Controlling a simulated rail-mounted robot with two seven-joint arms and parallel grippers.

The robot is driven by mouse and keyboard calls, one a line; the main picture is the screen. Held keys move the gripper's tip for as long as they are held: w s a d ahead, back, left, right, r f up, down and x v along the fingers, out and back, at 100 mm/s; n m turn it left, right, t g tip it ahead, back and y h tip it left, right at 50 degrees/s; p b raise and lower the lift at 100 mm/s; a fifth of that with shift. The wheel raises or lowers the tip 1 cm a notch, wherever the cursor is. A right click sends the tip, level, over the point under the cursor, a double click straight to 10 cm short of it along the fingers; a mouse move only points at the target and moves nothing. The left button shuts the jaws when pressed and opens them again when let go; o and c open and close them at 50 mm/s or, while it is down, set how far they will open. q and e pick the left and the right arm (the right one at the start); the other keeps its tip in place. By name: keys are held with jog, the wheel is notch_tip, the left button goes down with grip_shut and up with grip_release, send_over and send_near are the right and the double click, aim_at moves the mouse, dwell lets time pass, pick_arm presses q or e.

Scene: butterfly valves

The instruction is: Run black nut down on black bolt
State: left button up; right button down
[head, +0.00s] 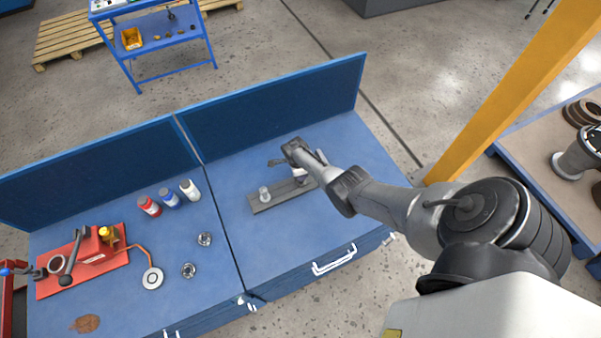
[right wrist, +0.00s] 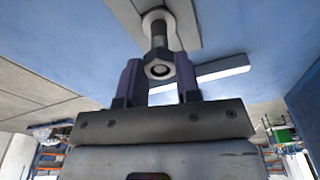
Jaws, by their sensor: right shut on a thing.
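In the right wrist view, a hex nut (right wrist: 159,65) sits around the free end of a bolt (right wrist: 160,38). The bolt rises from a pale round base on a grey plate (right wrist: 190,15); nut and bolt look grey to dark in this light. My right gripper (right wrist: 160,72) has its two purple fingers on either side of the nut and is shut on it. In the head view the right gripper (head: 301,173) is over the far part of the grey plate (head: 283,196), and the arm hides the nut and bolt there. My left gripper is in neither view.
A pale round fitting (head: 264,193) stands on the plate's left part. Left of it on the bench (head: 262,230) are red (head: 149,206), blue (head: 169,199) and white (head: 190,190) bottles, two metal rings and a red tray (head: 78,268). A blue back panel (head: 285,105) borders the bench.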

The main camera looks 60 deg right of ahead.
jog(key=m, duration=0.5)
jog(key=shift+m, duration=0.3)
jog(key=c, duration=1.1)
grip_release()
jog(key=shift+o, duration=0.2)
